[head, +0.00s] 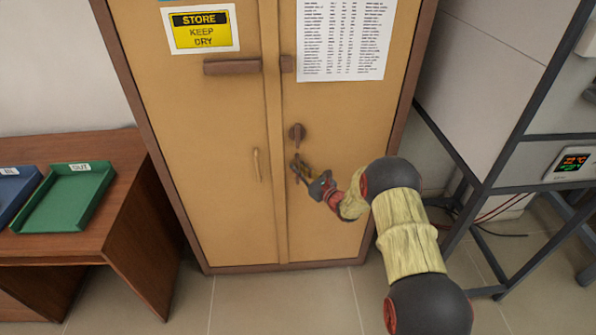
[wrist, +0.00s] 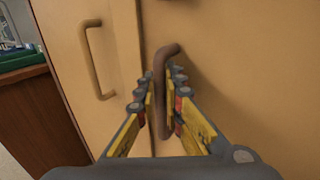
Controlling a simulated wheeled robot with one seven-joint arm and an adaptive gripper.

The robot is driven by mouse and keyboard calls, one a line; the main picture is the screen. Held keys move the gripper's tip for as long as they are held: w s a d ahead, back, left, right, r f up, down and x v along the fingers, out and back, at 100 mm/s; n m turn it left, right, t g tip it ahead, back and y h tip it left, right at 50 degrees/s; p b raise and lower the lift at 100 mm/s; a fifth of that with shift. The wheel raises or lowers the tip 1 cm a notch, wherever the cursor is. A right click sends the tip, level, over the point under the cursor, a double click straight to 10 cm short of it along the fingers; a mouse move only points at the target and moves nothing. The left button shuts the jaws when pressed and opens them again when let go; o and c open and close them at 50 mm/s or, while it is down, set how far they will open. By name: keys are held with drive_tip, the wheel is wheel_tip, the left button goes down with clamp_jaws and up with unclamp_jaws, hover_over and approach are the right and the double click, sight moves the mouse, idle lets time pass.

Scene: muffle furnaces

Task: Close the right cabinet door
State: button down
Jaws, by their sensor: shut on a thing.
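The right cabinet door (head: 340,130) is a tan panel on the right half of the cabinet. It looks flush, or nearly flush, with the left door (head: 215,150).
A brown table (head: 130,220) with a green tray (head: 66,198) and a blue tray (head: 14,186) stands left of the cabinet. A dark metal rack (head: 500,165) with a device with a lit display (head: 573,162) stands at the right. Floor shows in front of the cabinet.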

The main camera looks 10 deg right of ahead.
drive_tip(key=shift+w+r, duration=0.2)
drive_tip(key=c, duration=2.4)
unclamp_jaws()
drive_tip(key=shift+o, duration=1.2)
drive_tip(key=shift+w, duration=0.2)
drive_tip(key=shift+s+f, duration=0.15)
drive_tip(key=v, duration=1.1)
drive_tip(key=shift+s+d, duration=0.3)
drive_tip(key=shift+d, duration=0.05)
